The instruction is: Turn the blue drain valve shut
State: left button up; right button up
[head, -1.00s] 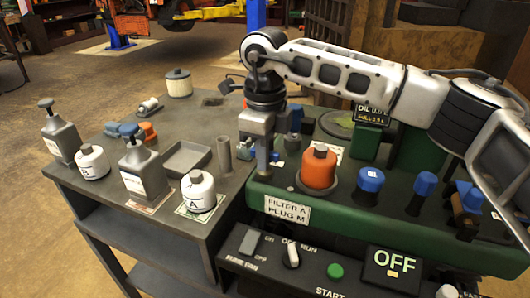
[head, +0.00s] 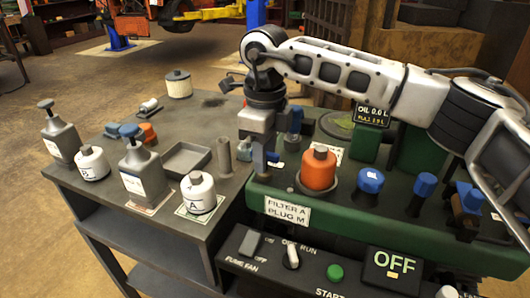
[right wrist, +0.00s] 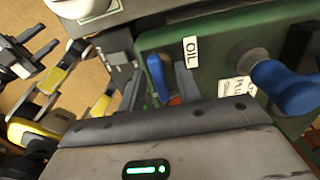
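My right gripper (head: 258,158) points down at the left end of the green machine (head: 345,220), by small blue parts. The right wrist view shows its two fingers (right wrist: 160,88) apart, one on each side of a blue lever (right wrist: 157,75), which appears to be the drain valve. Gaps show beside the lever, and I cannot tell whether either finger touches it. In the head view the gripper hides much of that spot. A white OIL label (right wrist: 190,50) is next to the lever. My left gripper is not in view in the head picture.
An orange filter (head: 320,168) and blue knobs (head: 370,181) stand right of the gripper. The grey bench (head: 165,235) at left holds bottles, white canisters (head: 198,192) and a tray (head: 187,152). A control panel with an OFF display (head: 394,263) is in front.

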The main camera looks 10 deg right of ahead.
pick_arm(q)
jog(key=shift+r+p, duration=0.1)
jog(key=shift+p, duration=0.5)
pick_arm(e)
notch_tip(320, 180, up, 16)
jog(key=shift+f, duration=0.2)
